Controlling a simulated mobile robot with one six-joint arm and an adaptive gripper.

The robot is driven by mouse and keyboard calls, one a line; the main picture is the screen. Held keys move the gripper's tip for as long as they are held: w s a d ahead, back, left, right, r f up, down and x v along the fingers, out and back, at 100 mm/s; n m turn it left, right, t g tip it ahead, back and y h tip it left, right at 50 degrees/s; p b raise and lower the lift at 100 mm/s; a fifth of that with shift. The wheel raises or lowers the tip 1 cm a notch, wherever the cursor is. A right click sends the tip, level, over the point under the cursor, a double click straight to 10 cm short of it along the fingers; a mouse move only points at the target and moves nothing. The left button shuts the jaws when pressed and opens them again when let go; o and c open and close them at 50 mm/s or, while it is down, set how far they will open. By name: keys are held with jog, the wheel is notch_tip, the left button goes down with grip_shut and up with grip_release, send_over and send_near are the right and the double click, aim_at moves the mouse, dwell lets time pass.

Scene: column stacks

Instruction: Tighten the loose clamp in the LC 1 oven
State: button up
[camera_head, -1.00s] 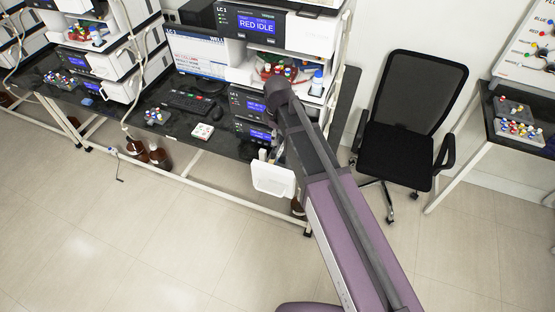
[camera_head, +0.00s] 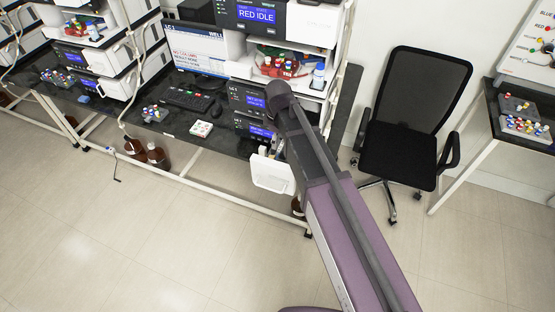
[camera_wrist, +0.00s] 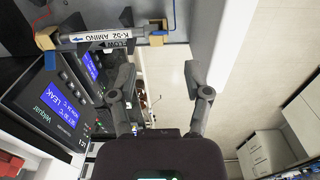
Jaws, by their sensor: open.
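In the wrist view, a column (camera_wrist: 105,36) labelled "K-52 AMINO" lies across the top of the picture. A tan block that looks like a clamp sits at its left end (camera_wrist: 46,38) and another at its right end (camera_wrist: 156,30). I cannot tell which is loose. My gripper (camera_wrist: 160,82) is open and empty, its two fingers below the column in the picture and apart from it. In the head view my arm hides the gripper and the oven's inside. A white open door panel (camera_head: 272,174) hangs at the lower right of the LC 1 stack.
In the wrist view, a Velquar module (camera_wrist: 60,110) with "LEAK" on its display is close to the left finger. A pale panel (camera_wrist: 225,45) stands right of the fingers. In the head view, a black chair (camera_head: 400,130) stands right of my arm; the front floor is clear.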

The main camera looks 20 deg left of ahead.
jog(key=shift+f+b, duration=4.05)
jog(key=shift+f, duration=0.35)
grip_shut()
